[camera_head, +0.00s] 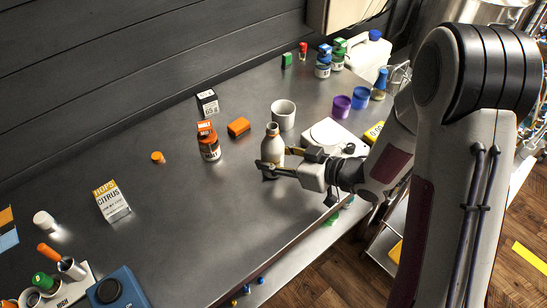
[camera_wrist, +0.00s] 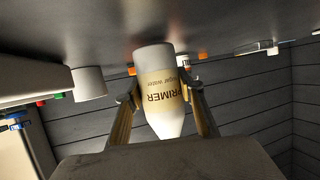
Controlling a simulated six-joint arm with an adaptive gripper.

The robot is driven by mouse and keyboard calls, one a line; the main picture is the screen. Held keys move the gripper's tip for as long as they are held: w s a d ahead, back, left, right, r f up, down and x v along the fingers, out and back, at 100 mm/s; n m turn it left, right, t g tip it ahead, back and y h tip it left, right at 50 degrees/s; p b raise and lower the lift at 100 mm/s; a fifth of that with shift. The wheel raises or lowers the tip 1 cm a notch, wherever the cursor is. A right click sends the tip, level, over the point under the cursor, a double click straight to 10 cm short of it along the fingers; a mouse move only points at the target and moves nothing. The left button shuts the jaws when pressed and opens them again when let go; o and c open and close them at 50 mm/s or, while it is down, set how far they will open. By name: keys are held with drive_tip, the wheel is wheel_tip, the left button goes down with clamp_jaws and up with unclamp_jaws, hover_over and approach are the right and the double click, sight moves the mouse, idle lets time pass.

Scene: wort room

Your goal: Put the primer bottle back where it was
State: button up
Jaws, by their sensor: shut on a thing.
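The primer bottle (camera_head: 272,138) is upright, with a pale body, narrow neck and brown cap, near the counter's front edge. My gripper (camera_head: 268,162) is shut around its body from the right. In the wrist view, which is upside down, the bottle (camera_wrist: 161,75) sits between both fingers (camera_wrist: 160,95), its tan PRIMER label facing the camera. Its base is at or very near the counter surface; I cannot tell whether it touches. Its cap is hidden in the wrist view by my gripper's body. No mark of its former place can be made out.
A grey-white mug (camera_head: 284,114) stands just behind the bottle, and a white scale (camera_head: 333,136) lies to its right.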

drive_tip(key=shift+f, duration=0.25)
drive_tip(key=shift+f, duration=0.15)
drive_tip(key=o, duration=1.2)
drive_tip(key=shift+o, duration=0.2)
drive_tip(key=shift+r, duration=0.2)
drive_tip(key=v, duration=1.2)
drive_tip(key=shift+w+d, duration=0.1)
